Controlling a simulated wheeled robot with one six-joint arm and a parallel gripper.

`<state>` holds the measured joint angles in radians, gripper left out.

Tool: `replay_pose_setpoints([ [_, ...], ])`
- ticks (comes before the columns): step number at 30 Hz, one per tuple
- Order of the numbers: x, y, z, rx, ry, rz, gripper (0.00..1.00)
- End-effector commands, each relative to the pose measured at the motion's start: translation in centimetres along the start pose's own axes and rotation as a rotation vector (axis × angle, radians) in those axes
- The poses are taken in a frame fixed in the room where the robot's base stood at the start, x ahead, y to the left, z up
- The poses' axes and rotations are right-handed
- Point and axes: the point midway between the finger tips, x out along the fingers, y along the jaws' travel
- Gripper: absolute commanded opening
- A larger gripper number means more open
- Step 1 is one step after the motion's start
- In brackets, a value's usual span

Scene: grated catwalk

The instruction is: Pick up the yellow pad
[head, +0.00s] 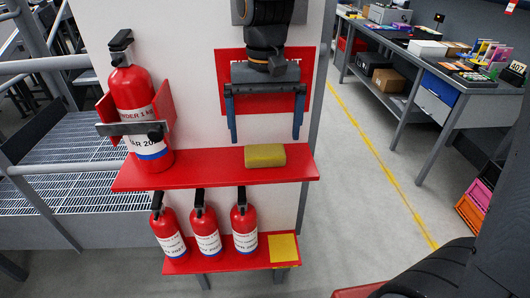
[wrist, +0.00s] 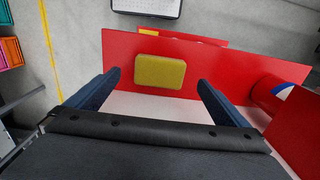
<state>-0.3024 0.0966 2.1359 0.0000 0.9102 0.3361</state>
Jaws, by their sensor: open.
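The yellow pad (head: 264,155) is a small rounded block lying flat on the red upper shelf (head: 215,174), right of its middle. My gripper (head: 265,138) hangs above the shelf with its two blue fingers pointing down, spread wide and empty. In the wrist view the pad (wrist: 160,72) lies on the red shelf (wrist: 228,70), between the lines of the two fingers of my gripper (wrist: 158,78). The fingers appear apart from the pad. The pad is fully visible in both views.
A large fire extinguisher (head: 136,110) stands on the shelf's left in a bracket. Several small extinguishers (head: 205,228) and a flat yellow square (head: 284,248) are on the lower shelf. A red sign (head: 308,85) is on the white panel behind.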

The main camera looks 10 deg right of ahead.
Motion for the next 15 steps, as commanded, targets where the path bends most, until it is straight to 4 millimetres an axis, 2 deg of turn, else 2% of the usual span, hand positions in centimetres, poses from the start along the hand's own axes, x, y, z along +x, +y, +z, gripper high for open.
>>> replay_pose_setpoints([
  [7, 1.7, 0.0, 0.1, 0.000, -0.002, 0.001, 1.00],
  [15, 5.2, 0.0, 0.1, 0.000, -0.002, 0.001, 1.00],
])
